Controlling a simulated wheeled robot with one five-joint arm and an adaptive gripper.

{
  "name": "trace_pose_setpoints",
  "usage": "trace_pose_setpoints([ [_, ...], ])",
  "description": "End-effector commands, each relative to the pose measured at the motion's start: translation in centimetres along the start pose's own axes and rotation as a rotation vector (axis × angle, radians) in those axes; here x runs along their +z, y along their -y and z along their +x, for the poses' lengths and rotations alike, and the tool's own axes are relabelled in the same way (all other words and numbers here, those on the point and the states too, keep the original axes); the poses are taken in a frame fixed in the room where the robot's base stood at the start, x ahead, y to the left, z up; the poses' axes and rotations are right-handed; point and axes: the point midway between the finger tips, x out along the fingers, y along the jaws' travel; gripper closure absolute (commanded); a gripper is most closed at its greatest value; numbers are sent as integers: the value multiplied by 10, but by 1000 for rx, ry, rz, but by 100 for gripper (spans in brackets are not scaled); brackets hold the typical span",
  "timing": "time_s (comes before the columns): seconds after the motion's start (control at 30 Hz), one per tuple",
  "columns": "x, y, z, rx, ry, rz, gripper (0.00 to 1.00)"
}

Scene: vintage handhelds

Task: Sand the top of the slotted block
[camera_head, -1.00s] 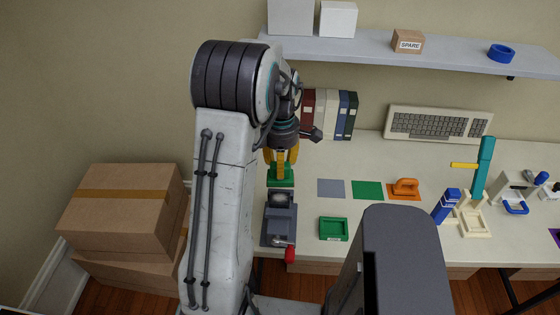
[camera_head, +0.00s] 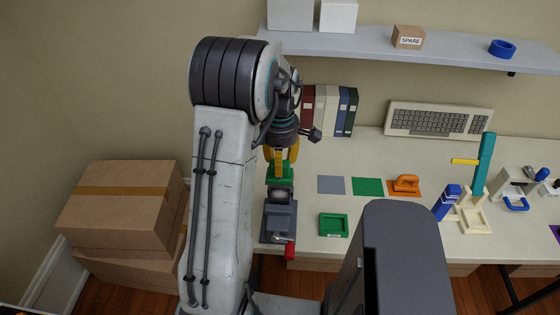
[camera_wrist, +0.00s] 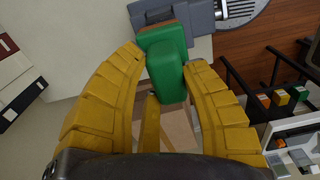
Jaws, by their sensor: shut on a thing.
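My gripper (camera_head: 281,160) has yellow fingers and is shut on a green sanding block (camera_head: 280,175), held at the far end of the grey vise (camera_head: 279,220). In the wrist view the green sanding block (camera_wrist: 167,70) sits between the fingertips, with a thin brown layer along its edge. The grey vise (camera_wrist: 202,16) shows just beyond it. The green block overlaps the far end of the vise in the head view; I cannot tell whether they touch. I cannot make out the slotted block clearly; the sanding block and gripper cover that spot.
Binders (camera_head: 330,110) stand behind. Cardboard boxes (camera_head: 120,205) are left.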

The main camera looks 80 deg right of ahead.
Motion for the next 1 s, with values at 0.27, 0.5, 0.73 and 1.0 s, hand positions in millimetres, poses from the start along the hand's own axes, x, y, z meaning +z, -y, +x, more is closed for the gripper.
trace_pose_setpoints([
  [0.27,0,0,23,-1,0,0,85],
  [0.5,0,0,43,-1,0,0,85],
  [0.73,0,0,52,0,0,0,85],
  [1.0,0,0,52,0,0,0,85],
])
